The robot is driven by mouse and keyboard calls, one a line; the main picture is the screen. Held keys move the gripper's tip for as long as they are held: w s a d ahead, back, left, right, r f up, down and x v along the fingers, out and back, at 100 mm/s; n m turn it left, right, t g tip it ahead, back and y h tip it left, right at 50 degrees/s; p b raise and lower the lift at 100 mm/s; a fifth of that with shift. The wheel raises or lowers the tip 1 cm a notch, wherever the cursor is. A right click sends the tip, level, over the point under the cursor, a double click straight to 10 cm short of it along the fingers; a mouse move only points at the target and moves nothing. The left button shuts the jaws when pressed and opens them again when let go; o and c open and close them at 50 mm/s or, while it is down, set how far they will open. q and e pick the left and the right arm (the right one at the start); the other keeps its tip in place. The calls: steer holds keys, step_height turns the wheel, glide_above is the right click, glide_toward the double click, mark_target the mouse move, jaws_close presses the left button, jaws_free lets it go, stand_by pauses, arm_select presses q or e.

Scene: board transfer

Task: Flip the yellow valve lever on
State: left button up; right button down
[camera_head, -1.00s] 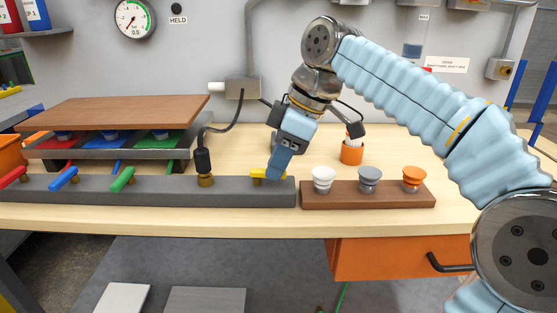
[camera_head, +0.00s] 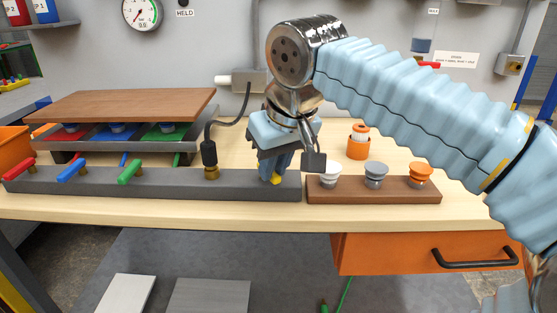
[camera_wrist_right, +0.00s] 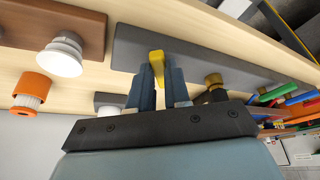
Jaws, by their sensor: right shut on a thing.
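The yellow valve lever (camera_head: 275,180) is at the right end of the long grey manifold bar (camera_head: 150,184). My right gripper (camera_head: 277,172) comes down over it from above and is shut on it. In the right wrist view the yellow lever (camera_wrist_right: 157,66) shows between the two blue fingers (camera_wrist_right: 160,82), its tip sticking out past them. In the head view the lever points toward the front of the bar, and the fingers hide most of it. My left gripper is not in view.
Red (camera_head: 19,169), blue (camera_head: 72,171) and green (camera_head: 131,172) levers sit along the bar, with a black cable plug (camera_head: 209,155) left of my gripper. A wooden block (camera_head: 380,190) with white, grey and orange knobs stands close on the right. A brown board (camera_head: 130,105) lies on a rack at back left.

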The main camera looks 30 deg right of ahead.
steer(key=m, duration=0.1)
steer(key=a+m+h, duration=0.1)
steer(key=m, duration=0.2)
steer(key=shift+w+a+h, duration=0.15)
steer(key=shift+a+h, duration=0.1)
steer(key=shift+h, duration=0.05)
steer(key=shift+w+a+m+g+h, duration=0.1)
steer(key=shift+a+m+g+h, duration=0.1)
steer(key=shift+m, duration=0.35)
steer(key=shift+w+a+m+g+h, duration=0.1)
steer(key=shift+m+h, duration=0.1)
steer(key=shift+m, duration=0.35)
steer(key=c, duration=1.1)
jaws_free()
